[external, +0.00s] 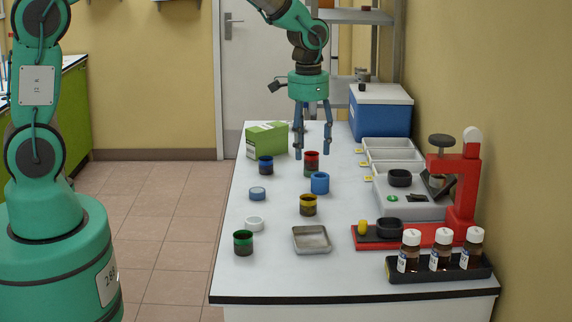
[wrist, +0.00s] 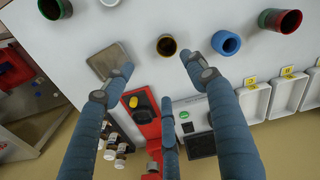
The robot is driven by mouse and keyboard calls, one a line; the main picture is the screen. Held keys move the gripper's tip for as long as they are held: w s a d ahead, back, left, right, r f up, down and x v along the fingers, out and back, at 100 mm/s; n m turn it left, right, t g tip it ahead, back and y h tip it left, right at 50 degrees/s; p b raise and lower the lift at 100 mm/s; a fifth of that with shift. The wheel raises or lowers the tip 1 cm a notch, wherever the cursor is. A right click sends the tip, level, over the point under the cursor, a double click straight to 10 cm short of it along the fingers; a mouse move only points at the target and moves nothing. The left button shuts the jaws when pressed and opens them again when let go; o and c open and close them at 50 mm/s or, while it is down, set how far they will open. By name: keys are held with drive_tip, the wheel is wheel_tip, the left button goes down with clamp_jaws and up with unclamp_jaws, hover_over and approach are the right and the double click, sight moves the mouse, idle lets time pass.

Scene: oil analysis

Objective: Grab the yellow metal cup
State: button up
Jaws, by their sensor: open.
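The yellow metal cup (external: 308,205) stands upright on the white table, with a yellow body and a dark band. In the wrist view the cup (wrist: 167,45) shows from above with its dark open mouth, near the gap between the fingertips. My gripper (external: 312,153) points down with its blue fingers spread, apart from the cup and farther back above the table. In the wrist view my gripper (wrist: 155,64) is open and nothing is between its fingers.
A blue cup (external: 320,183) and a red-banded cup (external: 311,163) stand close behind the yellow one. A metal tray (external: 312,240) lies in front. A red press (external: 468,185) and a bottle rack (external: 440,268) stand at right.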

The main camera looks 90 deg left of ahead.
drive_tip(key=shift+w+a+f, duration=0.1)
drive_tip(key=shift+a+f, duration=0.7)
drive_tip(key=shift+f, duration=0.3)
drive_tip(key=b, duration=0.1)
hover_over(308, 197)
drive_tip(key=d, duration=0.2)
wheel_tip(308, 197, down, 8)
drive_tip(key=shift+d+f, duration=0.1)
drive_tip(key=shift+f, duration=0.2)
drive_tip(key=shift+f+b, duration=0.5)
drive_tip(key=shift+f, duration=2.05)
